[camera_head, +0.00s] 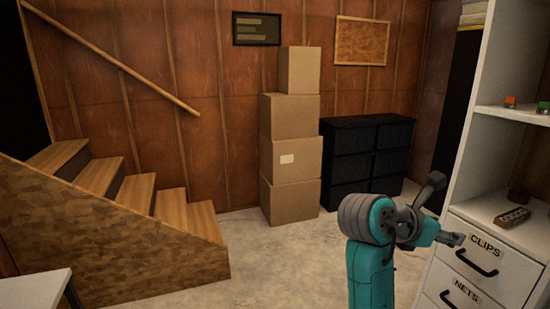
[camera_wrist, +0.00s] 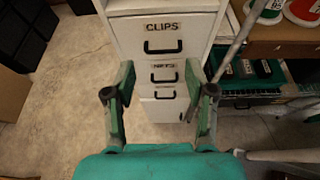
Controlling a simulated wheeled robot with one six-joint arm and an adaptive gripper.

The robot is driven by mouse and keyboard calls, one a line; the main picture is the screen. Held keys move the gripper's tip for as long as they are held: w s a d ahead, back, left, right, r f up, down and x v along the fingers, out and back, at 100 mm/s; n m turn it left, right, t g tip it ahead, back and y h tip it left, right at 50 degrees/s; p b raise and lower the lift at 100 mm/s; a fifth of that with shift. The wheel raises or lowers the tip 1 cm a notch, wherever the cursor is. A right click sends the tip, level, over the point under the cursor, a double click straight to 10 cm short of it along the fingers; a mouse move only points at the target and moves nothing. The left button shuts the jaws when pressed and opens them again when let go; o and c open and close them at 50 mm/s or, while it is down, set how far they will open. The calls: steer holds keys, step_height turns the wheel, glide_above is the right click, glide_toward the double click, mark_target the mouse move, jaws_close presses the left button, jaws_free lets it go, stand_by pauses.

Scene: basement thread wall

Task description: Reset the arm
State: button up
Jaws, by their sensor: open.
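My teal and grey arm (camera_head: 371,250) rises at the lower right of the head view. My gripper (camera_head: 455,239) points right, toward the white drawer cabinet's CLIPS drawer (camera_head: 491,258). In the wrist view my gripper (camera_wrist: 159,82) is open, with its two green fingers spread and nothing between them. The CLIPS drawer front (camera_wrist: 163,36) and the NETS drawer (camera_wrist: 164,73) show beyond the fingers. Both look shut. Whether a fingertip touches the cabinet cannot be told.
White shelves above the drawers hold a dark brown object (camera_head: 512,217) and small coloured items. Stacked cardboard boxes (camera_head: 291,150) and a black drawer unit (camera_head: 366,160) stand at the back. Wooden stairs (camera_head: 110,220) fill the left. Concrete floor (camera_head: 260,260) lies open in the middle.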

step_height(320, 180, down, 20)
steer(key=s+a+m+t+y, duration=0.1)
steer(key=s+a+t+y, duration=0.1)
steer(key=t, duration=0.3)
steer(key=s+a+f+m+t+y, duration=0.2)
steer(key=s+a+f+y, duration=0.1)
steer(key=s+f, duration=0.35)
steer(key=s+a+f+m+t+y, duration=0.1)
steer(key=s+a+f+m+y, duration=0.1)
steer(key=s+a+f, duration=0.35)
steer(key=s+a+f+m+t+y, duration=0.1)
steer(key=s+a+f+m+y, duration=0.2)
steer(key=s, duration=0.6)
steer(key=s+a+f+m+y, duration=0.1)
steer(key=s+f+m+y, duration=0.2)
steer(key=s, duration=0.6)
steer(key=s+r+m, duration=0.3)
steer(key=s+m, duration=0.2)
steer(key=s, duration=0.2)
steer(key=s+r+m+t, duration=0.1)
steer(key=s+r+m, duration=0.3)
steer(key=s+m, duration=0.2)
steer(key=shift+s+a, duration=0.45)
steer(key=shift+s, duration=0.1)
steer(key=shift+r, duration=0.1)
